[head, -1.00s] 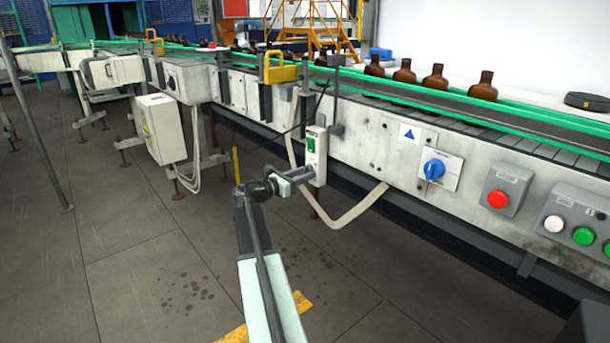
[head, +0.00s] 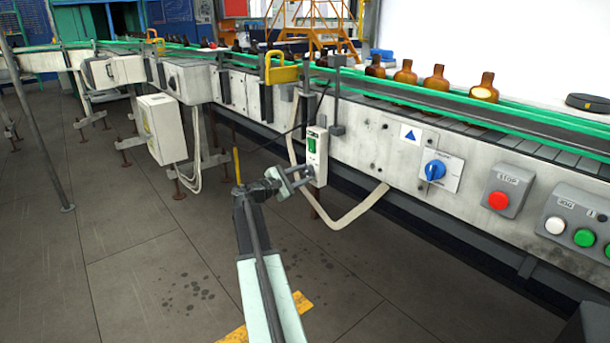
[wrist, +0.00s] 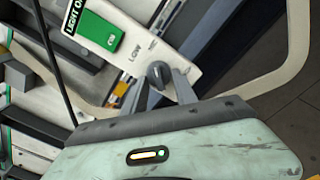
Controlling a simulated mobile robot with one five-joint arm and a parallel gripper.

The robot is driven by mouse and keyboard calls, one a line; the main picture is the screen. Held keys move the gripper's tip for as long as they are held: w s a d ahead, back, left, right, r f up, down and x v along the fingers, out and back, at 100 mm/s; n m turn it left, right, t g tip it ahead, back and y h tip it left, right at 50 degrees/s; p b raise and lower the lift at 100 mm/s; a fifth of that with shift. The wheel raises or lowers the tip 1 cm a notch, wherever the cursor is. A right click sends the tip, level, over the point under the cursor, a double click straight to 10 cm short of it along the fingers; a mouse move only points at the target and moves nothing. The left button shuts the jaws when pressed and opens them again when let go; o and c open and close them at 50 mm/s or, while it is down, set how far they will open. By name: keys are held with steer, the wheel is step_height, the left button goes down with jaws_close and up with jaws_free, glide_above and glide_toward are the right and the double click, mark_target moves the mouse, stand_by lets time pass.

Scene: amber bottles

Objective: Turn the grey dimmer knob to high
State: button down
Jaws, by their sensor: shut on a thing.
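The grey dimmer knob (wrist: 157,70) sits on a white control box (wrist: 180,40), beside the printed word LOW. My gripper (wrist: 160,82) has one finger on each side of the knob and is shut on it. In the head view my gripper (head: 298,180) reaches the lower part of the white box (head: 318,160). The knob cannot be made out there. A green switch (wrist: 100,33) on the box lies next to the label LIGHT ON. Any HIGH mark is not readable.
A pale hose (head: 352,218) loops below the box. A conveyor carries several amber bottles (head: 435,79). A blue rotary switch (head: 433,171) and a red stop button (head: 498,200) are on the panel to the right. The floor in front is open.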

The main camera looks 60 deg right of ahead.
steer(key=m, duration=0.4)
steer(key=shift+s+r+m, duration=0.1)
steer(key=shift+m, duration=0.3)
steer(key=m, duration=0.3)
steer(key=shift+r+m, duration=0.1)
steer(key=shift+m, duration=0.2)
steer(key=m, duration=0.4)
steer(key=shift+r+p, duration=0.15)
steer(key=shift+p, duration=0.2)
steer(key=shift+m, duration=1.6)
steer(key=shift+r, duration=0.1)
steer(key=c, duration=1)
jaws_free()
